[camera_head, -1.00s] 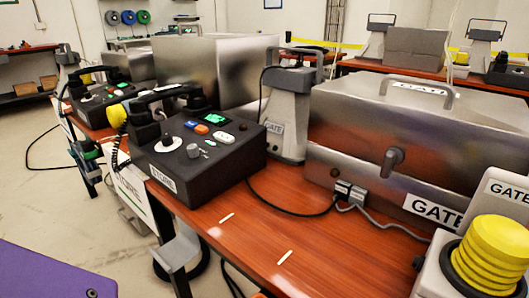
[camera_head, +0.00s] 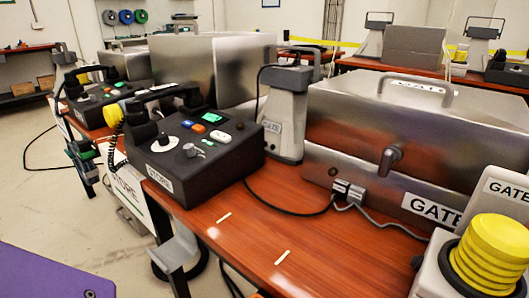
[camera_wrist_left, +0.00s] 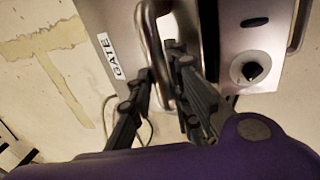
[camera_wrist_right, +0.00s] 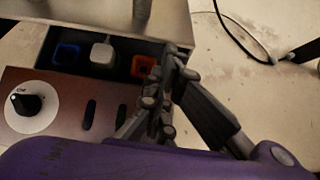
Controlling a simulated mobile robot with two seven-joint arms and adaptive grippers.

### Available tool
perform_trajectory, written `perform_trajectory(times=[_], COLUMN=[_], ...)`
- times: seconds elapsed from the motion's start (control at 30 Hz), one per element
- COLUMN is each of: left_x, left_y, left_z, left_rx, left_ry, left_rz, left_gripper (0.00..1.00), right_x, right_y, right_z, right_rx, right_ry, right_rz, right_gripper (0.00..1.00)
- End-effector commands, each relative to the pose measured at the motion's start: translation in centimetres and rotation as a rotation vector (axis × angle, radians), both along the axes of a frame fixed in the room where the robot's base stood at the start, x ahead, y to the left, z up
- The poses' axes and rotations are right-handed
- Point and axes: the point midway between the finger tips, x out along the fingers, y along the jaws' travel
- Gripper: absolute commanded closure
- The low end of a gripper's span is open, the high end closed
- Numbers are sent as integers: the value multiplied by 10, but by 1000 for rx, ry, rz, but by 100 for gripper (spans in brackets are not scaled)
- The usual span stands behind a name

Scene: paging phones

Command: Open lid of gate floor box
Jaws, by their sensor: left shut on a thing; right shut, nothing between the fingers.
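In the left wrist view, a grey metal lid or panel (camera_wrist_left: 98,18) has a white GATE label (camera_wrist_left: 111,55) and a bar handle (camera_wrist_left: 150,28); I take it for the gate floor box. My left gripper (camera_wrist_left: 164,66) is shut on the handle, its fingers on either side of the bar. The box's inside is not visible. In the right wrist view, my right gripper (camera_wrist_right: 172,62) is shut and empty, in front of or above a panel (camera_wrist_right: 55,115) with a knob; contact cannot be told. Neither gripper shows in the head view.
Beside the handle is another metal panel with a dial (camera_wrist_left: 250,69). Pale floor (camera_wrist_left: 50,70) surrounds it. Blue, white and orange parts sit in a dark recess near my right gripper. The head view shows a wooden table (camera_head: 250,235) with a STORE phone (camera_head: 190,160) and metal GATE box (camera_head: 400,130).

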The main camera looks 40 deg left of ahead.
Motion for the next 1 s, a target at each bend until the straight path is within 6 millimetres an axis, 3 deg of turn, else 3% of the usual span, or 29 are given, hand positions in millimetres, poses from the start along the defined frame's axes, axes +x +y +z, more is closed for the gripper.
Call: perform_trajectory(times=[0.03, 0.67, 0.7, 0.8, 1.0], left_x=[3, -2, -2, -3, -2], left_y=[-8, -11, -11, -11, -8], left_z=[7, 3, 3, 2, 1], left_rx=[-6, -9, -9, -10, -8], left_ry=[-2, 9, 10, 11, 10], left_rz=[-12, -16, -16, -14, -11], left_gripper=[100, 100, 78, 65, 64], right_x=[2, 13, 13, 13, 12], right_y=[1, 2, 3, 3, 2], right_z=[2, 20, 20, 21, 19], right_rx=[2, 4, 4, 4, 2], right_ry=[-3, -14, -14, -15, -12], right_rz=[2, 4, 4, 4, 4], right_gripper=[100, 100, 100, 100, 100])
